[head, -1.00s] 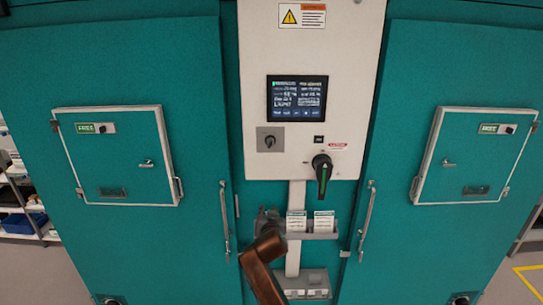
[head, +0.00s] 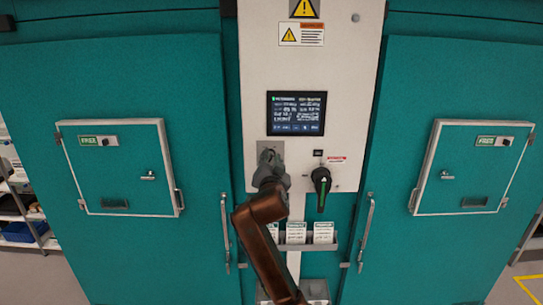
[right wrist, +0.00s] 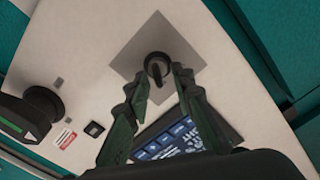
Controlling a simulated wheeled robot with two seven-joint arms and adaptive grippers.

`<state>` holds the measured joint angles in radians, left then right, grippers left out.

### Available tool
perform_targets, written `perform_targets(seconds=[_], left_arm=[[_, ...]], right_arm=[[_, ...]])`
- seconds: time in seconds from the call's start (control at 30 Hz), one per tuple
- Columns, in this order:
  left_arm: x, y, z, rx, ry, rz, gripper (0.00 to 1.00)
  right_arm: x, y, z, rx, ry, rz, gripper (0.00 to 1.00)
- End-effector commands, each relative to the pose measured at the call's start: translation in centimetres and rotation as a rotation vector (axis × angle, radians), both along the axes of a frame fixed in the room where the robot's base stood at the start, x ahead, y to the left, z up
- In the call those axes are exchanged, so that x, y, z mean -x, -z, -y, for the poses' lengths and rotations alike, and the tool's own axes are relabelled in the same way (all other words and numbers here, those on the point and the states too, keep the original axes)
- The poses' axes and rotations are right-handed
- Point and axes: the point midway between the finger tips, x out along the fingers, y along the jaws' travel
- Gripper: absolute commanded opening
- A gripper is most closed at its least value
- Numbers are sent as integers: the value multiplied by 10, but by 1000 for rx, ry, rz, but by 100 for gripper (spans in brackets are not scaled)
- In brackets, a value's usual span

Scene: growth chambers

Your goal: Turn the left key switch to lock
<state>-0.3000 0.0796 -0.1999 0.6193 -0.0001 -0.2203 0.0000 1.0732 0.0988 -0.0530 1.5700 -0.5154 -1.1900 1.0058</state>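A black rotary switch (right wrist: 157,68) on a square grey plate (right wrist: 180,45) shows in the right wrist view. My right gripper (right wrist: 160,82) is open there, its two green fingers on either side of the switch's near end; contact is not clear. In the head view my right gripper (head: 270,158) covers this switch, which sits at the lower left of the white panel (head: 255,60). A small black knob (head: 104,141) is beside the green FREE label (head: 88,141) on the left door hatch. Which switch is the key switch is not clear. My left gripper is not in view.
A screen (head: 296,113) is above the switch. A large black-and-green handle (head: 321,185) is to its right. A card holder (head: 310,246) hangs below. Vertical door handles (head: 225,233) (head: 367,232) flank the panel. The right hatch (head: 472,170) is clear of my arm.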

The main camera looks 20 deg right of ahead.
Motion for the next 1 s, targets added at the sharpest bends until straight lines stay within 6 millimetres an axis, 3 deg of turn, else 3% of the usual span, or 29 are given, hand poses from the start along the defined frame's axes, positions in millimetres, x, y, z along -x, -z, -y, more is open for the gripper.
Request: perform_targets(seconds=[0.37,0.7,1.0], left_arm=[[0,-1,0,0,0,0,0],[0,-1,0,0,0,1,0],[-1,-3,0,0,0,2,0]], right_arm=[[-7,1,2,0,-1,-1,22],[-7,1,2,0,-1,0,0],[-7,0,1,14,-1,-4,0]])
